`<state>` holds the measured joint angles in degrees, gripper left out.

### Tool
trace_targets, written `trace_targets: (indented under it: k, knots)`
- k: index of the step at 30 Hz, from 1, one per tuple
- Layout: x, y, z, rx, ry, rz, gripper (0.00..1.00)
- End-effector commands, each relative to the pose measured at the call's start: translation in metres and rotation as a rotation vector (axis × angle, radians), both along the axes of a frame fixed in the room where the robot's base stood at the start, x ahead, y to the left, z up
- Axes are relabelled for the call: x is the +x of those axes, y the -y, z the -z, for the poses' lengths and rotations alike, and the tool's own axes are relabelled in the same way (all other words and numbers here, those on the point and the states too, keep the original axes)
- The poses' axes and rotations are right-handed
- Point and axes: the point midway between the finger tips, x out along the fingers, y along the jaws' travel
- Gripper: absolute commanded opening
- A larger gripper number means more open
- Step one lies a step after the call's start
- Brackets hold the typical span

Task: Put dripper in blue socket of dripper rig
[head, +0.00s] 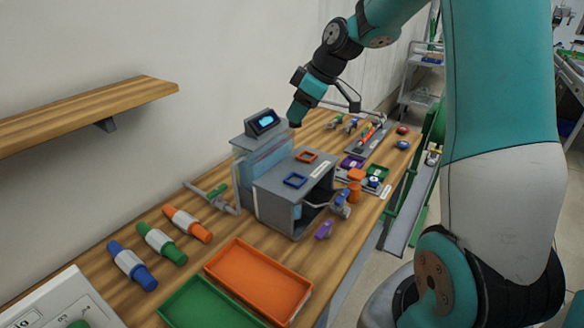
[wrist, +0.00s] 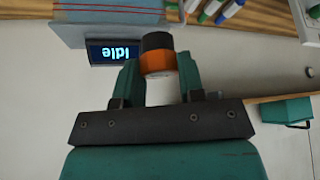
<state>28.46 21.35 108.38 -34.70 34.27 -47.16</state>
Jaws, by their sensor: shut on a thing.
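My gripper (wrist: 160,75) is shut on an orange and black cylindrical piece (wrist: 158,60), which looks like the dripper. In the head view my gripper (head: 297,112) hangs above the back of the skid, near the small display, and a dark tip shows below it. The dripper rig (head: 268,195) is a grey box on the bench. The blue socket (head: 295,181), a square frame, lies on its top at the front and looks empty. An orange socket (head: 306,156) lies behind it. The held piece is above and behind both sockets, apart from them.
The display (head: 262,122) reads "Idle" in the wrist view (wrist: 113,52). An orange tray (head: 258,280) and a green tray (head: 205,305) lie in front. Blue, green and orange fittings lie left. An orange cylinder (head: 354,191) and a purple piece (head: 324,230) stand right of the rig.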

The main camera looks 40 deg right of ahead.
Motion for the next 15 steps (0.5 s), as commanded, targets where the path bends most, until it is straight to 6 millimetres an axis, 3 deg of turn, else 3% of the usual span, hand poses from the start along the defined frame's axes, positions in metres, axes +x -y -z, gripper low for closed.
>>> trace_targets:
  k: [9,15]
  knots:
    - [-0.001,-0.001,0.089,0.005,-0.008,0.002,0.14]
    - [0.000,-0.001,0.123,0.002,-0.002,0.002,0.14]
